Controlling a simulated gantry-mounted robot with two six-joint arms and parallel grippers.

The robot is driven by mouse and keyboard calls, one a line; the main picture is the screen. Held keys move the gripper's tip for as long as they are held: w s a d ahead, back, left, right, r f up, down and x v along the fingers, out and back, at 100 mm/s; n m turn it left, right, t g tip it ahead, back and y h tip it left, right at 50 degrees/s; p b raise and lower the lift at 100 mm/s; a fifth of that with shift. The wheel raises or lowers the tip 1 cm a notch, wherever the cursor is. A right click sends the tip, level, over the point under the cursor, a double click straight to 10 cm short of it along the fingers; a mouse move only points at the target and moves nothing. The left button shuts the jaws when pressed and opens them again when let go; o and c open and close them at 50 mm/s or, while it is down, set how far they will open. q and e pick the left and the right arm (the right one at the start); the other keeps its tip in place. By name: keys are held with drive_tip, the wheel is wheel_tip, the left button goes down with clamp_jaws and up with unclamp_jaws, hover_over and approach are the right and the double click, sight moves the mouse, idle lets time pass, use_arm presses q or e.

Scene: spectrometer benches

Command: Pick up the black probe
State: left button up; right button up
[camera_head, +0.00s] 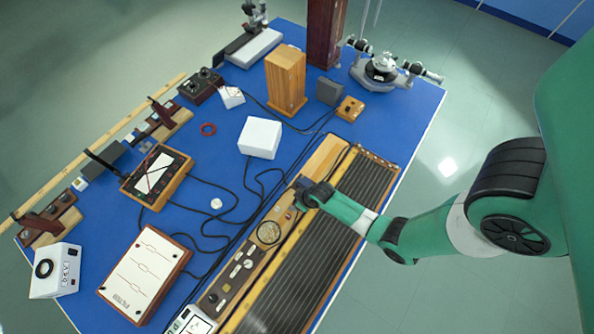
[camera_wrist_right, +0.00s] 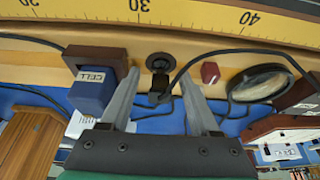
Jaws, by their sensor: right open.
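A black probe (camera_wrist_right: 160,66) shows in the right wrist view as a round black end with a short body and a black cable, against the wooden side of the long instrument. My right gripper (camera_wrist_right: 160,82) is open. Its two grey fingers lie on either side of the probe in the picture, with gaps on both sides; I cannot tell how deep the probe sits between them. In the head view my right gripper (camera_head: 300,194) is over the left edge of the long instrument (camera_head: 330,250) and hides the probe. My left gripper is not in view.
A blue block marked CELL (camera_wrist_right: 92,88) is close to the left finger. A red knob (camera_wrist_right: 210,72) and a round lens (camera_wrist_right: 262,82) are to the right. A scale (camera_wrist_right: 190,14) runs along the top. Black cables cross the blue bench (camera_head: 222,170) near a white box (camera_head: 260,137).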

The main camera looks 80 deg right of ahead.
clamp_jaws()
idle(0.3)
drive_tip(key=shift+r, duration=0.1)
drive_tip(key=shift+r+p, duration=0.5)
wheel_tip(320, 180, up, 3)
drive_tip(key=shift+r+p, duration=0.1)
drive_tip(key=shift+p, duration=1.1)
drive_tip(key=s+r+p, duration=0.4)
drive_tip(key=s+p, duration=0.1)
drive_tip(key=s, duration=0.2)
drive_tip(key=s+d+r+p, duration=0.1)
drive_tip(key=s+r+p, duration=0.3)
drive_tip(key=s, duration=0.3)
drive_tip(key=shift+r+p, duration=0.35)
drive_tip(key=shift+p, duration=0.1)
